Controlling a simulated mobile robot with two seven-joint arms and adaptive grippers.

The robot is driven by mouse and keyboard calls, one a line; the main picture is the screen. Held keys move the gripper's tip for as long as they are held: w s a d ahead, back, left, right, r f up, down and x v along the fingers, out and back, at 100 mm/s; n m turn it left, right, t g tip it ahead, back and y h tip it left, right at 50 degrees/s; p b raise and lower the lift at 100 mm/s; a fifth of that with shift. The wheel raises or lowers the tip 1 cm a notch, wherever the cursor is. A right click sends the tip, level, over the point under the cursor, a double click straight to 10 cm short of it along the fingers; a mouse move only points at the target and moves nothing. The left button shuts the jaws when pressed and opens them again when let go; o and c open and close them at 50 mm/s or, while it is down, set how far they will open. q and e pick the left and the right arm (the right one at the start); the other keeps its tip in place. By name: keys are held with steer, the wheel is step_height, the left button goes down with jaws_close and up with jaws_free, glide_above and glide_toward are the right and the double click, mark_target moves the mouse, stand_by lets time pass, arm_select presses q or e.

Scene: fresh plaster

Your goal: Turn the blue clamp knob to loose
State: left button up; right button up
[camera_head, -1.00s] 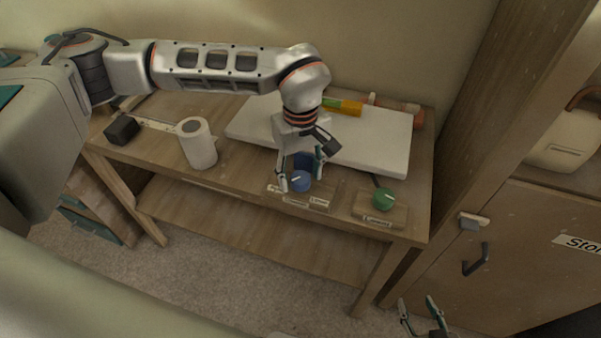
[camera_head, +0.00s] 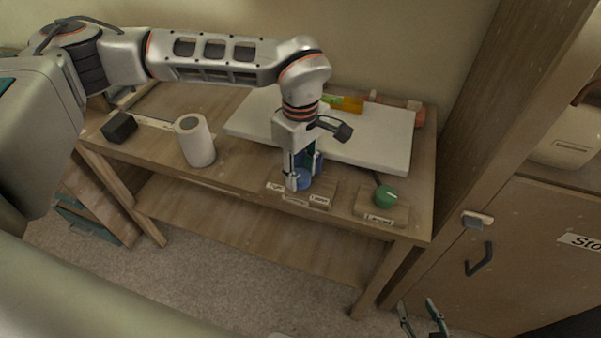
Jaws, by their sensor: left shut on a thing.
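The blue clamp knob (camera_head: 303,181) sits on a small wooden base (camera_head: 321,191) with white labels, at the front edge of the wooden bench. My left gripper (camera_head: 302,177) points down over it and is shut on the knob, one finger on each side. The fingers hide part of the knob, and I cannot tell where its pointer stands. My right gripper (camera_head: 422,318) is at the bottom right, in front of the cabinet, with its two fingertips apart and nothing between them.
A green knob (camera_head: 386,196) on its own labelled base stands right of the blue one. A white board (camera_head: 375,140) lies behind, with a yellow-orange item (camera_head: 346,104) at its back. A white roll (camera_head: 194,141) and black block (camera_head: 119,127) are left. A cabinet (camera_head: 520,250) stands right.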

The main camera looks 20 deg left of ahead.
arm_select(q)
steer(key=n+b, duration=0.1)
steer(key=n, duration=0.2)
steer(key=shift+f+n, duration=0.1)
steer(key=shift+n, duration=0.3)
steer(key=n, duration=0.3)
steer(key=shift+n+b, duration=0.3)
steer(key=shift+b, duration=0.1)
steer(key=n, duration=0.6)
steer(key=shift+b, duration=0.4)
steer(key=shift+n, duration=0.3)
steer(key=o, duration=1.1)
